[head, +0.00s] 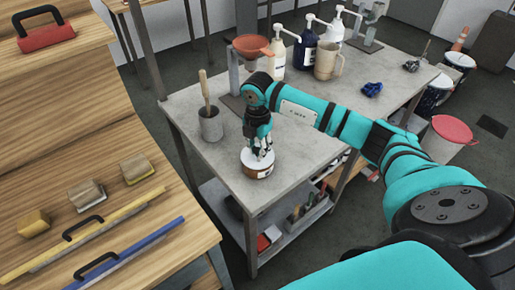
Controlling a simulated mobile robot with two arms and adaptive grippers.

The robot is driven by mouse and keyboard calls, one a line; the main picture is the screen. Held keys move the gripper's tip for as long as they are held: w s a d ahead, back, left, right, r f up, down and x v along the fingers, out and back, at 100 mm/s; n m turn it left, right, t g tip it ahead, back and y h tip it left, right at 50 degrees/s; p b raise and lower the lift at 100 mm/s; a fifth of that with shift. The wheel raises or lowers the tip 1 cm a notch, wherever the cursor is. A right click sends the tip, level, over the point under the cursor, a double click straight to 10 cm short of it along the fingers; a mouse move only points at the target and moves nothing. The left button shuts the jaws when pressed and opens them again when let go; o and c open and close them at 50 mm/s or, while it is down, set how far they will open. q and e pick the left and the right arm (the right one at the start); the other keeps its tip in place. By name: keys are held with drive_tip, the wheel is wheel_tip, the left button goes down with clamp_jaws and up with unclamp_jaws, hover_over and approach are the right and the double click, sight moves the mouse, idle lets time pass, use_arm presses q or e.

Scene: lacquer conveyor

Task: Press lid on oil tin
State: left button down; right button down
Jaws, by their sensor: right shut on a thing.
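A round tin (258,172) with a brown-orange side stands near the front corner of the grey metal table. A white lid (249,158) covers its top; whether it is seated all the way down I cannot tell. My right gripper (260,153) points straight down over the tin, its dark fingers shut on the lid from above. The fingers hide part of the lid's middle. My left gripper is not in view.
On the grey table (225,168), a grey cup (211,125) with a wooden-handled tool and an orange funnel (252,46) on a stand are near my arm. Pump bottles (305,45) and a beige jug (327,61) stand behind. A wooden bench (120,215) with tools lies left.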

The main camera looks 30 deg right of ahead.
drive_tip(key=c, duration=1.1)
unclamp_jaws()
drive_tip(key=shift+o, duration=0.2)
drive_tip(key=o, duration=0.4)
drive_tip(key=shift+o, duration=0.2)
drive_tip(key=shift+r, duration=0.1)
drive_tip(key=shift+r+p, duration=1.75)
drive_tip(key=shift+r, duration=0.45)
drive_tip(key=shift+r+p, duration=0.85)
drive_tip(key=shift+r, duration=0.4)
